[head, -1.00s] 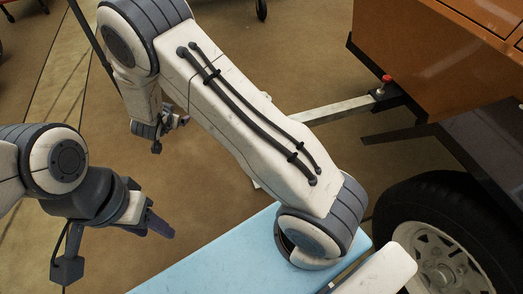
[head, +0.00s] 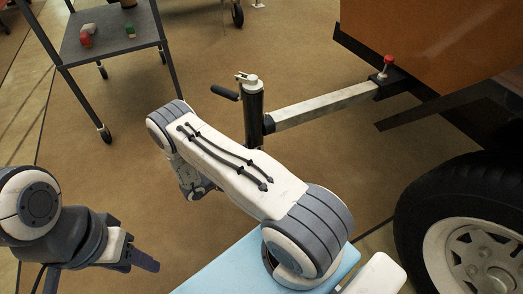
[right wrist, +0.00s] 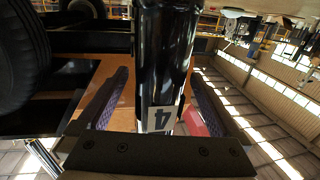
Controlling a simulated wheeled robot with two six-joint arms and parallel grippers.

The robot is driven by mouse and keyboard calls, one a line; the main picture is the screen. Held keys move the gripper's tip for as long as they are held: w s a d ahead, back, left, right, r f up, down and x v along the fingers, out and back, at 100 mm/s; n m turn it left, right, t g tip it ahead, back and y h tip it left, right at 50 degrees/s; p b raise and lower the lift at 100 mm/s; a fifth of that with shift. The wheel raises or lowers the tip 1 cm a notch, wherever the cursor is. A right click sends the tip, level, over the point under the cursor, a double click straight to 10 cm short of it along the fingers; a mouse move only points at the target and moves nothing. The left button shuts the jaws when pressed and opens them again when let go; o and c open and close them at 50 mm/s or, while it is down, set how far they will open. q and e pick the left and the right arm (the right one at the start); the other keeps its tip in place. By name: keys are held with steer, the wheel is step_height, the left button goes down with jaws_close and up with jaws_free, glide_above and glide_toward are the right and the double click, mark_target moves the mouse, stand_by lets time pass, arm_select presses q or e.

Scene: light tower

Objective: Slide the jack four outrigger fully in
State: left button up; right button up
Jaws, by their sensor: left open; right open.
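The jack four outrigger (head: 325,104) is a pale square beam reaching left from the orange trailer body. At its outer end stands a dark upright jack post (head: 254,118) with a crank handle on top. The beam stands well out of the dark bracket, where a red-topped pin (head: 387,66) sits. In the right wrist view, the black jack post (right wrist: 163,55), with an upside-down "4" label, stands between the fingers of my right gripper (right wrist: 160,85), which is open. My left gripper (head: 143,262) is open, empty and far from the jack.
The orange trailer body (head: 430,40) and a wheel (head: 480,255) stand on the right. A grey cart (head: 110,38) with small red and green items stands at the back left. The brown floor between cart and jack is clear.

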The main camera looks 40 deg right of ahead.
mark_target(262, 147)
steer(key=shift+s+d+b, duration=0.1)
steer(key=shift+d+b, duration=0.55)
steer(key=shift+d, duration=1.6)
jaws_close()
